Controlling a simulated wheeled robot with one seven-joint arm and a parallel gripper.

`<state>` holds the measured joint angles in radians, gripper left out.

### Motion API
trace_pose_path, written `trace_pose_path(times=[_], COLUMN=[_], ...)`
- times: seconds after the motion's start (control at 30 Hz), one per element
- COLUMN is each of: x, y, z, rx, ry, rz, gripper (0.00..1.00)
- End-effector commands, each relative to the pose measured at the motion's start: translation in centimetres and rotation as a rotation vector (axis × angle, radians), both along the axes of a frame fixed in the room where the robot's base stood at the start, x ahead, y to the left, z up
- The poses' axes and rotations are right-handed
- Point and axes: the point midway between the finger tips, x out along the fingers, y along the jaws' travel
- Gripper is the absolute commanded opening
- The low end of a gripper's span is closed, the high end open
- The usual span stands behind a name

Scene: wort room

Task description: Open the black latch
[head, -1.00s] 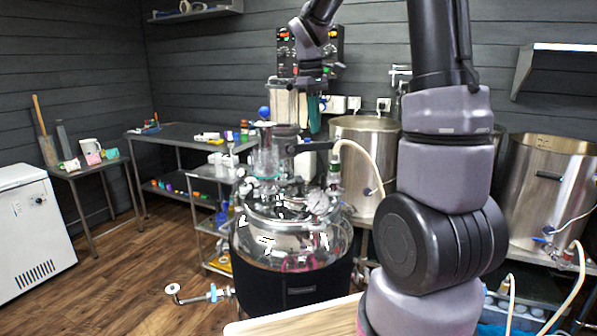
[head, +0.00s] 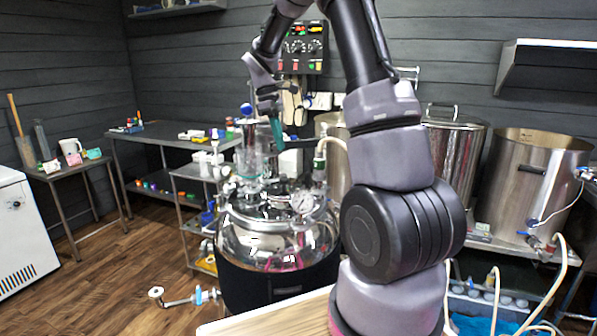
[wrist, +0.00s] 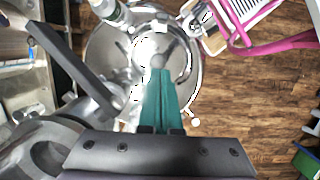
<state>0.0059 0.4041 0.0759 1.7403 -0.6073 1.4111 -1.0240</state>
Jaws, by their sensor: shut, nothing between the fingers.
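My gripper (head: 280,143) has teal fingers, which are shut and empty. In the wrist view the shut fingers (wrist: 160,75) reach over the vessel's round lid (wrist: 135,50). A dark bar (head: 300,144) sticks out to the right beside the fingertips in the head view. A dark bar (wrist: 70,65) also crosses the left of the wrist view. I cannot tell whether either is the black latch. No other latch is clear. I cannot tell whether the fingers touch anything.
A pressure gauge (head: 303,202) and fittings crowd the vessel's lid. A valve pipe (head: 180,299) sticks out low on the left. Steel kettles (head: 530,185) stand at the right. A wooden tabletop (head: 265,318) is in front.

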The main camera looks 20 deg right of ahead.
Motion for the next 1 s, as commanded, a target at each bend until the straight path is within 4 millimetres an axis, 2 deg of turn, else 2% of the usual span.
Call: trace_pose_path(times=[0.43, 0.7, 1.0], x=[-1.7, -4.0, -4.5], y=[-1.5, -4.0, -4.4], z=[-8.8, -8.7, -8.7], rx=[0.001, 0.001, 0.000], ry=[0.005, 0.001, 0.000], rz=[-0.001, -0.001, -0.001], gripper=[0.00, 0.00, 0.00])
